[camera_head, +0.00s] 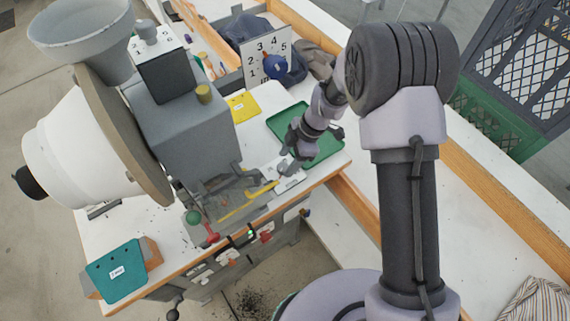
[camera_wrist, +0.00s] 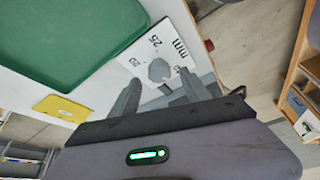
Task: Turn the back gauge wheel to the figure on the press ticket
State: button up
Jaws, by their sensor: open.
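In the wrist view a grey wheel (camera_wrist: 159,70) sits on a white plate (camera_wrist: 180,40) printed with "mm", "25" and "20"; which figure it points at is too small to tell. My gripper (camera_wrist: 160,80) is open, its two fingers pointing at the wheel, one towards each side; I cannot tell whether they touch it. In the head view my gripper (camera_head: 287,160) is low over the white plate (camera_head: 288,174) at the press bed, and the wheel is hidden. A yellow card (camera_head: 243,107) lies behind the press; any writing on it is unreadable.
The grey press body (camera_head: 185,125) stands left of my gripper. A green tray (camera_head: 318,147) lies close to its right. A teal labelled block (camera_head: 115,270) is at the front left.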

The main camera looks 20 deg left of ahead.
aim_at(283, 169)
jog(key=shift+x, duration=1.25)
jog(key=shift+c, duration=0.4)
grip_shut()
jog(key=shift+b, duration=0.35)
jog(key=shift+f+b, duration=0.1)
jog(key=shift+b, duration=0.2)
